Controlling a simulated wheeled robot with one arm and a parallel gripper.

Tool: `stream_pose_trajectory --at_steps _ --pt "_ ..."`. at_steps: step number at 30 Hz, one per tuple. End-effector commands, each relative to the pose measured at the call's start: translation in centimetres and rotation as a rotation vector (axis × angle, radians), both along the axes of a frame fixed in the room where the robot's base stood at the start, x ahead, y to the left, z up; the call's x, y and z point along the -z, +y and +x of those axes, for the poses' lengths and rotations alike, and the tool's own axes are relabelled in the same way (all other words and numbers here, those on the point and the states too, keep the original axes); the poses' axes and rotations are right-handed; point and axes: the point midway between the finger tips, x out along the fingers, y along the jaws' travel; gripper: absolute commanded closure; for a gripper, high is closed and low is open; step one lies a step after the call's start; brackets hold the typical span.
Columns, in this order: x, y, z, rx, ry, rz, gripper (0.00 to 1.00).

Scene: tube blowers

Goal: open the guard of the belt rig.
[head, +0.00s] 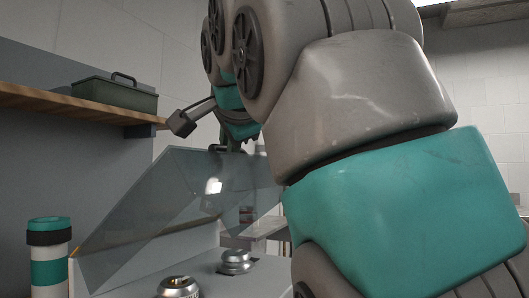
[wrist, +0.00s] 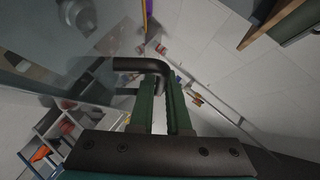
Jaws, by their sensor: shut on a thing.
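The guard (head: 150,205) of the belt rig is a clear, see-through hood in the head view. It stands tilted up, with open space between it and the grey rig bed (head: 205,275). My gripper (head: 236,145) is at its upper edge, partly hidden by my arm. In the wrist view my gripper's green fingers (wrist: 159,90) are shut on the dark bent handle (wrist: 135,64) of the guard. The clear panel (wrist: 75,85) spreads to the left there. Two round metal parts, one (head: 236,262) in the middle and one (head: 178,287) at the front, sit below the guard.
A white and teal canister (head: 48,262) stands at the left. A wooden shelf (head: 70,107) on the left wall holds a green toolbox (head: 115,93). My arm covers much of the right side. The wrist view shows a rack with compartments (wrist: 55,130) at lower left.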

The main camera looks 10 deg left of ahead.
Motion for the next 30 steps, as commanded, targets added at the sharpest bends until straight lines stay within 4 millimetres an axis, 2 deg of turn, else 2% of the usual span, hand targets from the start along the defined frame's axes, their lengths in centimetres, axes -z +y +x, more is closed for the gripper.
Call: stream_pose_trajectory --at_steps 27,28,30 --pt "-0.43 0.32 -0.10 -0.002 -0.001 0.001 1.00" --pt "-0.43 0.32 -0.10 -0.002 -0.001 0.001 0.82" --pt "-0.43 0.31 -0.09 -0.002 -0.001 0.001 0.74"
